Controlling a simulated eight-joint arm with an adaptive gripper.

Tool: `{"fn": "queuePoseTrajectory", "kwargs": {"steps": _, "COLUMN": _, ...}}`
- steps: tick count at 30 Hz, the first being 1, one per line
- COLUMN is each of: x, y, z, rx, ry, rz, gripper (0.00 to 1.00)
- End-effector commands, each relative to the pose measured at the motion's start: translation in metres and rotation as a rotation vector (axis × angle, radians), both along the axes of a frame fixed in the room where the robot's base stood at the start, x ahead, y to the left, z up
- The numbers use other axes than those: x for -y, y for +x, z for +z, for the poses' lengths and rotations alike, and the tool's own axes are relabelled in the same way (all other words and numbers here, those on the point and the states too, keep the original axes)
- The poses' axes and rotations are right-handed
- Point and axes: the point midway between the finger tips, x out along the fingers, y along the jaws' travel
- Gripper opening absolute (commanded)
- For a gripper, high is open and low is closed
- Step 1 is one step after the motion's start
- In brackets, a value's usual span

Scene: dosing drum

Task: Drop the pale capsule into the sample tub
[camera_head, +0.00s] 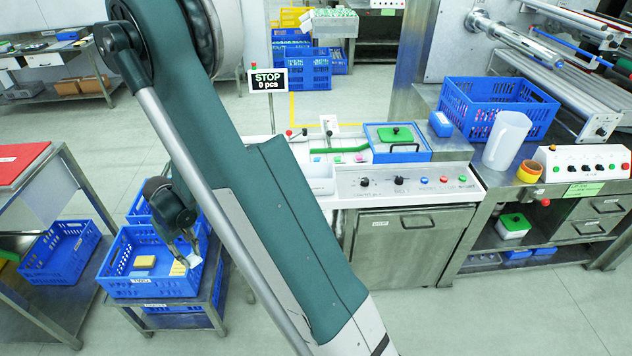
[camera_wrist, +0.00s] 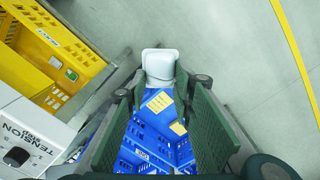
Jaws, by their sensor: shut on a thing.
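My gripper (camera_head: 187,248) points down over the blue crate (camera_head: 150,288) at the lower left in the head view. It is shut on a small white piece, which I take to be the pale capsule (camera_head: 194,261). In the wrist view the pale capsule (camera_wrist: 160,63) shows between the tips of my two green-grey fingers (camera_wrist: 160,82). How high it is above the crate floor is unclear. A white open tub (camera_head: 320,180) stands at the left end of the machine bench, partly behind my arm. I cannot tell whether it is the sample tub.
A red-topped table (camera_head: 18,160) is at the left.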

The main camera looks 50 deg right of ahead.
Motion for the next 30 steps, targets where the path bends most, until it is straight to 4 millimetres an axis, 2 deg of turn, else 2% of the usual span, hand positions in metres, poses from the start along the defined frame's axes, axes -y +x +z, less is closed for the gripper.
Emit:
{"fn": "queuePoseTrajectory", "kwargs": {"steps": 20, "x": 0.002, "y": 0.001, "z": 0.001, "rx": 0.000, "ry": 0.000, "rz": -0.001, "gripper": 0.18}}
{"fn": "queuePoseTrajectory", "kwargs": {"steps": 26, "x": 0.017, "y": 0.004, "z": 0.006, "rx": 0.000, "ry": 0.000, "rz": -0.002, "gripper": 0.18}}
{"fn": "queuePoseTrajectory", "kwargs": {"steps": 30, "x": 0.040, "y": 0.009, "z": 0.014, "rx": 0.000, "ry": 0.000, "rz": -0.003, "gripper": 0.18}}
